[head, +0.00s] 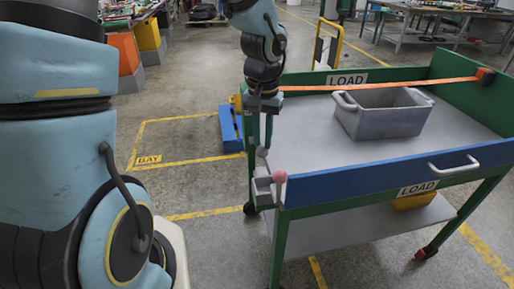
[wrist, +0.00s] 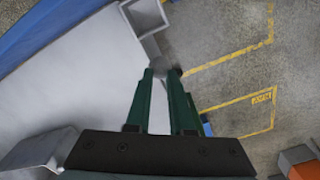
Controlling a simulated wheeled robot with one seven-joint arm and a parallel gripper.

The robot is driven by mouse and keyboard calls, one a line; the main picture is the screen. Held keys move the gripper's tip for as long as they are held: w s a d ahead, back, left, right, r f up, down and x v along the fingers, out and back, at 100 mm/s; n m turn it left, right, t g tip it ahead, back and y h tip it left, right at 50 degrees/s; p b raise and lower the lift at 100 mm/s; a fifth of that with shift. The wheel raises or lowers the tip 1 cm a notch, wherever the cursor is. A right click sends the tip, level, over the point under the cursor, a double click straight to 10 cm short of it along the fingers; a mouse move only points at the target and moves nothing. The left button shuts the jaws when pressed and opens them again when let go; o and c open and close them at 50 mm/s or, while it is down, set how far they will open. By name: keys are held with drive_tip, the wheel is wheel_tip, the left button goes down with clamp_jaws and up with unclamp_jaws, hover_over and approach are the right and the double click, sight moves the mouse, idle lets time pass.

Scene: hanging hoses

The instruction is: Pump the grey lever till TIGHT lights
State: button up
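The grey lever (head: 262,153) shows as a small rounded grey end at the cart's near left corner in the head view. In the wrist view its grey end (wrist: 160,67) lies at the fingertips. My gripper (head: 262,137) points down just above it. In the wrist view my gripper (wrist: 161,73) has its two green fingers apart, with a gap between them. The grey end looks level with or just beyond the tips; I cannot tell whether they touch it. The lever's lower part is hidden. I see no lit TIGHT lamp.
A pink knob (head: 279,177) stands beside a small grey open box (head: 263,191) at the cart corner. The cart (head: 310,140) carries a grey bin (head: 385,121). An orange strap (head: 380,83) crosses its back. A blue bin (head: 231,128) stands on the floor at left.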

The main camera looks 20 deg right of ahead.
sight(263, 150)
drive_tip(key=shift+s+f, duration=0.15)
drive_tip(key=shift+f, duration=0.1)
drive_tip(key=shift+s+f+b, duration=0.25)
drive_tip(key=shift+f+b, duration=0.4)
drive_tip(key=shift+f, duration=0.1)
drive_tip(key=shift+s+f+b, duration=0.2)
drive_tip(key=shift+f+b, duration=0.45)
drive_tip(key=shift+f, duration=0.25)
drive_tip(key=shift+f+b, duration=0.8)
wheel_tip(263, 150, up, 5)
drive_tip(key=p, duration=0.5)
drive_tip(key=shift+w+r, duration=0.15)
drive_tip(key=shift+r, duration=0.05)
drive_tip(key=shift+w+d+r+p, duration=0.1)
drive_tip(key=shift+w+r+p, duration=0.25)
drive_tip(key=shift+r+p, duration=0.35)
drive_tip(key=shift+w+a+r+p, duration=0.1)
drive_tip(key=shift+w+r+p, duration=0.25)
drive_tip(key=shift+r+p, duration=0.35)
drive_tip(key=shift+w+d+r+p, duration=0.1)
drive_tip(key=shift+w+r+p, duration=0.25)
drive_tip(key=shift+r+p, duration=0.35)
drive_tip(key=shift+f, duration=0.2)
